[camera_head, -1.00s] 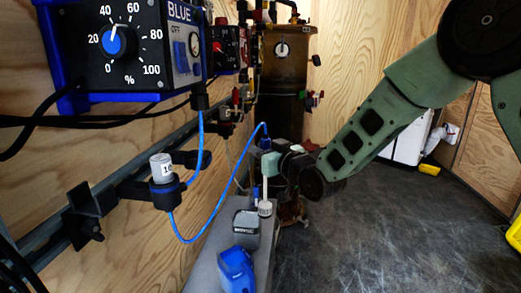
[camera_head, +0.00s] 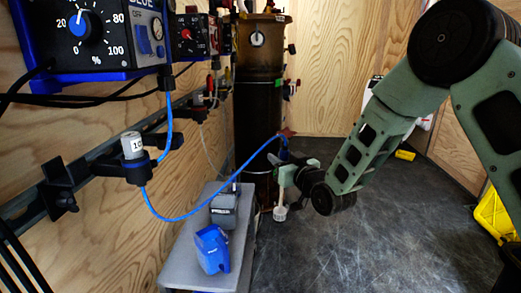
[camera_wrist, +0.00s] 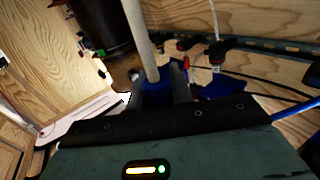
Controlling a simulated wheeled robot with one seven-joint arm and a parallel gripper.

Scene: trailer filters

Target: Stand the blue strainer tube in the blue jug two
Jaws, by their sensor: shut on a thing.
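The strainer tube is a pale rod with a white strainer (camera_head: 280,212) at its lower end; a blue hose joins it at the top. My gripper (camera_head: 288,175) is shut on it and holds it roughly upright, strainer down, to the right of the bench in the picture. In the wrist view the pale rod (camera_wrist: 139,35) sticks out from a blue part (camera_wrist: 157,92) between my fingers (camera_wrist: 160,88). A blue jug (camera_head: 212,250) stands on the near part of the grey bench. A dark grey jug (camera_head: 224,208) stands behind it. I cannot read which is jug two.
The bench (camera_head: 190,268) runs along the left wall. The blue hose (camera_head: 190,216) hangs from a clamped grey holder (camera_head: 132,146) and sags above the bench. A brown tank (camera_head: 258,115) stands behind. Yellow things (camera_head: 492,215) lie at the right. The middle floor is clear.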

